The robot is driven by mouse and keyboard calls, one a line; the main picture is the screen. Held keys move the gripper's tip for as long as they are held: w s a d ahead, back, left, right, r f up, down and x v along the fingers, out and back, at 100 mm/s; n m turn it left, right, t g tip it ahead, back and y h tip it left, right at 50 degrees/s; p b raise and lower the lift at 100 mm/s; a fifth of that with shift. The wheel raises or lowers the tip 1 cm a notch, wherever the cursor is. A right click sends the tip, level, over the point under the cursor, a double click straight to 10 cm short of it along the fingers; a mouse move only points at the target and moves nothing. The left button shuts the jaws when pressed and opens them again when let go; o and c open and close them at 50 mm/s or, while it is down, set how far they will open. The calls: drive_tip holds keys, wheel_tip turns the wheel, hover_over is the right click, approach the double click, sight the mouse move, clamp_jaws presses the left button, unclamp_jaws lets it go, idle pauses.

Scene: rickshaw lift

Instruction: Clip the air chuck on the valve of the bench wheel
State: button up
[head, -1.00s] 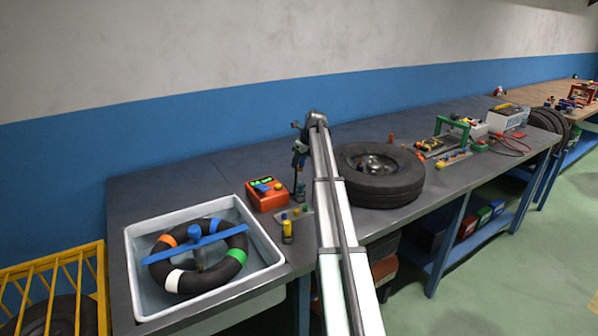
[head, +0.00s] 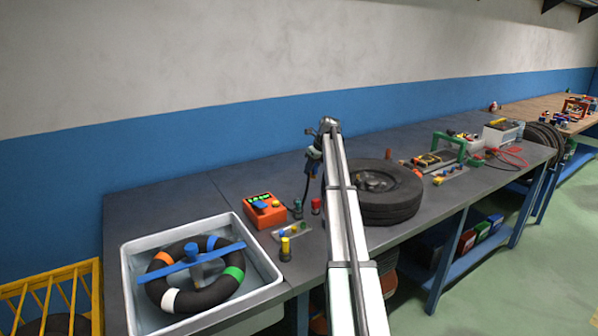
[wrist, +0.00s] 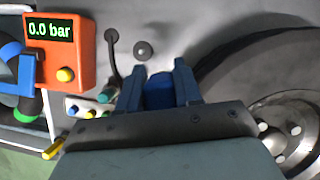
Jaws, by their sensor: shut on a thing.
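My gripper (head: 313,165) is above the bench, left of the bench wheel (head: 400,209). In the wrist view its fingers (wrist: 158,88) are shut on a blue piece, which I take to be the air chuck (wrist: 158,94). A dark hose (head: 306,188) hangs below the gripper in the head view. The wheel lies flat, a black tyre around a grey metal hub (wrist: 290,128), to the right in the wrist view. The chuck is apart from the hub. I cannot make out the wheel's valve.
An orange gauge box (wrist: 68,45) reads 0.0 bar. Small coloured caps on a tray (head: 292,232) and a red piece (head: 316,206) stand near the gripper. A water tub (head: 262,301) with a tyre is at left. A green frame (head: 462,146) stands beyond the wheel.

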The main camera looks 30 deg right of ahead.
drive_tip(key=s+d+r+m, duration=0.1)
drive_tip(key=s+d+r, duration=0.35)
drive_tip(key=d, duration=0.35)
drive_tip(key=s+d+r+m, duration=0.1)
drive_tip(key=s+d+r, duration=0.3)
drive_tip(key=s+d, duration=0.25)
drive_tip(key=shift+m+h, duration=0.6)
drive_tip(key=shift+m, duration=0.1)
drive_tip(key=shift+w+f, duration=0.2)
drive_tip(key=shift+f, duration=2.2)
drive_tip(key=shift+d+f, duration=0.1)
drive_tip(key=shift+f, duration=1.45)
drive_tip(key=shift+r, duration=1.35)
idle(0.5)
